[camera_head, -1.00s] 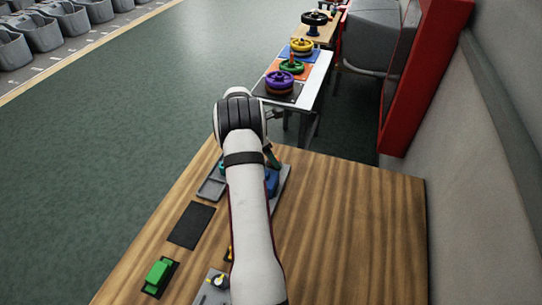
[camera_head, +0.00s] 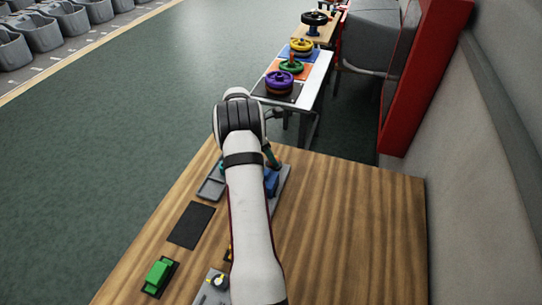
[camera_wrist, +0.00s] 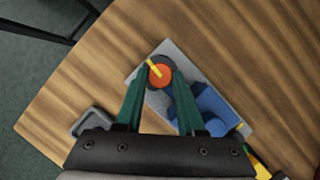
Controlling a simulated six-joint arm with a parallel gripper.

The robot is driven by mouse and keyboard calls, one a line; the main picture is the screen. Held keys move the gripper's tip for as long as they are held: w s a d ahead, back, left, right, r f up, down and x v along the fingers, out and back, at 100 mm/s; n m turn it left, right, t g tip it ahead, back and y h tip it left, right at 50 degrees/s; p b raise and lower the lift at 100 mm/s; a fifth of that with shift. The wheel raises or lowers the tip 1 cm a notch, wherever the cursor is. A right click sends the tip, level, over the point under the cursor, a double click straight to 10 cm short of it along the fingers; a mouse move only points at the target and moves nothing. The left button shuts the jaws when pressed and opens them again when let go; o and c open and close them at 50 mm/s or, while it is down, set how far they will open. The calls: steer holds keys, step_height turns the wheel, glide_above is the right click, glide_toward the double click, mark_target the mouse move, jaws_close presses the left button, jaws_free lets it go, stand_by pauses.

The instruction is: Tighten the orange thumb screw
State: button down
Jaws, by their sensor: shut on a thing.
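The orange thumb screw (camera_wrist: 161,77) shows in the wrist view, with a yellow pointer bar across its top and a dark round collar about it. It sits on a grey plate (camera_wrist: 187,66) on the wooden table. My gripper (camera_wrist: 160,70) has its two green fingers on either side of the screw head, shut on it. A blue part (camera_wrist: 211,108) stands on the same plate just right of the right finger. In the head view my arm hides the screw; the blue part (camera_head: 271,182) and a green finger show beside the arm.
A small grey tray (camera_head: 211,188) lies left of the plate. A black mat (camera_head: 191,226), a green block (camera_head: 158,273) and a grey box with a yellow-marked knob (camera_head: 218,281) are nearer. The table's right side (camera_head: 350,230) is clear. The far table edge is close beyond the plate.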

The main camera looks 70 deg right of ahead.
steer(key=m, duration=0.2)
steer(key=m+y, duration=0.1)
steer(key=m, duration=0.1)
steer(key=shift+w+d+m+g+y, duration=0.1)
steer(key=shift+d+m+g+y, duration=0.1)
steer(key=shift+m+g+y, duration=0.15)
steer(key=shift+d+m+y, duration=0.1)
steer(key=shift+m+y, duration=0.55)
steer(key=shift+m, duration=1.2)
steer(key=shift+g, duration=0.25)
steer(key=c, duration=0.5)
jaws_free()
steer(key=shift+r, duration=0.1)
step_height(320, 180, up, 4)
steer(key=shift+r, duration=0.1)
steer(key=s+a+r, duration=0.2)
steer(key=s+r, duration=0.4)
steer(key=s, duration=0.5)
steer(key=shift+s+a+r, duration=0.2)
steer(key=shift+a+r, duration=0.05)
steer(key=shift+r, duration=0.05)
